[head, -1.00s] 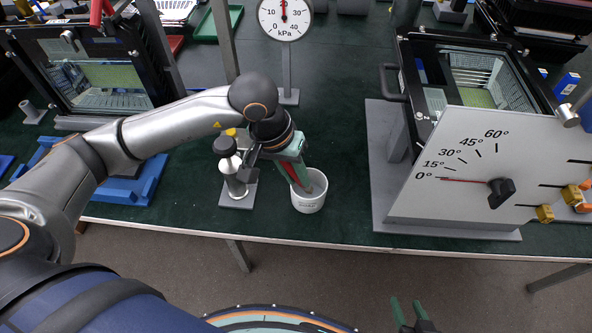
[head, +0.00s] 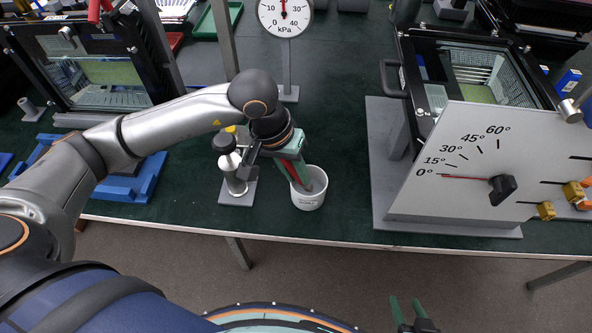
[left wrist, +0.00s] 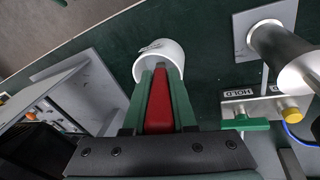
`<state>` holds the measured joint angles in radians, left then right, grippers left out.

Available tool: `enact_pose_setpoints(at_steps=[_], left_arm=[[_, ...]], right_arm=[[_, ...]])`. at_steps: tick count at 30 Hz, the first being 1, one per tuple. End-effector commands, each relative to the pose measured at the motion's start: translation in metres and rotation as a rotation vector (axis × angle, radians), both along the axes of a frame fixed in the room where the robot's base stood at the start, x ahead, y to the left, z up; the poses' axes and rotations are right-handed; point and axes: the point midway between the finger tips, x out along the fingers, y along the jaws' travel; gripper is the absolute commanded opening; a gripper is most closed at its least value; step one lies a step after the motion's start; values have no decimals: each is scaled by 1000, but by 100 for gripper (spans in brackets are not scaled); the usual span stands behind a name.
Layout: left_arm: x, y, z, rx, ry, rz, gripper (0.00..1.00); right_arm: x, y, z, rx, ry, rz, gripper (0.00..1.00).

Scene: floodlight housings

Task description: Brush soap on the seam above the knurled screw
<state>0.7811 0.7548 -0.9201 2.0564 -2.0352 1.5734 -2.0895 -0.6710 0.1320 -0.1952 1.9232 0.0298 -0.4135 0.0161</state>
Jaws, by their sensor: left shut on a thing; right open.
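My left gripper (head: 299,175) is shut on a red brush handle (left wrist: 158,102). Its fingers point down into a white cup (head: 309,201) near the table's front edge. The cup also shows in the left wrist view (left wrist: 165,52). The brush's bristle end is hidden in the cup. A black-framed floodlight housing (head: 424,62) is tilted in a grey fixture at the right, with an angle dial reading about 0°. My right gripper (head: 408,307) is open and empty at the bottom, in front of the table.
A metal post with a black knob (head: 234,165) stands close left of the cup. A second housing (head: 105,75) and a blue tray (head: 140,185) are at the left. The green tabletop between cup and fixture is clear.

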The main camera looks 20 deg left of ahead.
Motion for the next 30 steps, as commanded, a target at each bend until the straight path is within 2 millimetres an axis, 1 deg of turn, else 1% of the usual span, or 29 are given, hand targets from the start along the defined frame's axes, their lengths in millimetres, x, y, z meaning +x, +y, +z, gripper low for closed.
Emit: enact_pose_setpoints(at_steps=[20,30], left_arm=[[0,0,-7,0,0,0,0],[0,0,-7,0,0,0,0]], right_arm=[[2,0,-6,1,-6,-1,50],[2,-1,-6,1,-6,-1,50]])
